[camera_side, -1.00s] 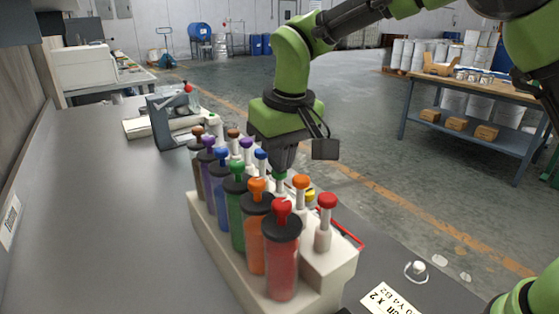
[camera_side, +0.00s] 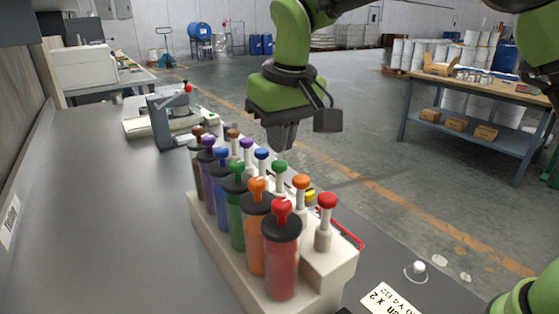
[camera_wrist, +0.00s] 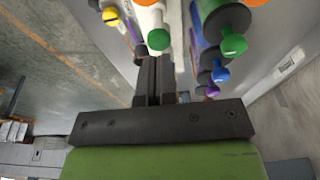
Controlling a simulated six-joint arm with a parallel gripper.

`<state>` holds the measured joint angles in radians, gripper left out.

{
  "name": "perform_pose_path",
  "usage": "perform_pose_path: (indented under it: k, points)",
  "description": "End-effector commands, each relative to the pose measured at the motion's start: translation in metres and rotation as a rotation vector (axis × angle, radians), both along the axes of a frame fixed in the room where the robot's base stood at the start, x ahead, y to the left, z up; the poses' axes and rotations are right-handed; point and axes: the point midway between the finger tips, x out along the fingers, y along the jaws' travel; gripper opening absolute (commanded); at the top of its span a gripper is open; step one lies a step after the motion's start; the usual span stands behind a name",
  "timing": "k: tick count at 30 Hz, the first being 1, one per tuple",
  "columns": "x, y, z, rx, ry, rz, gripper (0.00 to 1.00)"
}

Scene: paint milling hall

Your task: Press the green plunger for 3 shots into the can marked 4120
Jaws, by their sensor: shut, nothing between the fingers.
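The green plunger (camera_side: 280,167) is a green knob on a pale stem in the right row of the cream dispenser block (camera_side: 330,268). It also shows in the wrist view (camera_wrist: 159,40), just beyond my fingertips. My gripper (camera_side: 284,146) is shut and empty. Its tips are just above the green knob, with a small gap. A second green knob (camera_side: 237,167) tops the green canister (camera_side: 236,215) in the left row. I cannot make out a can marked 4120 in either view.
Neighbouring plungers are orange (camera_side: 301,181), red (camera_side: 327,201), yellow (camera_side: 309,196) and blue (camera_side: 262,154). Coloured canisters, such as the red one (camera_side: 281,262), line the left side. A partly readable label (camera_side: 390,299) lies at front right. The grey bench is clear at left.

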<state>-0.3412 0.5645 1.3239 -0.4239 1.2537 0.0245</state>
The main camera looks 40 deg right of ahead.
Motion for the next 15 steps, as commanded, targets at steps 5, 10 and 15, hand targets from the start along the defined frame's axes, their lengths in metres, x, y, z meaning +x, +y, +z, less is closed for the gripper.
perform_pose_path:
  k: [5,10,15]
  points:
    - [0.000,0.000,-0.003,-0.001,0.002,0.000,0.00]
    - [0.000,0.000,-0.010,-0.001,0.002,0.000,0.00]
    - [0.000,0.000,-0.017,-0.001,0.002,0.000,0.00]
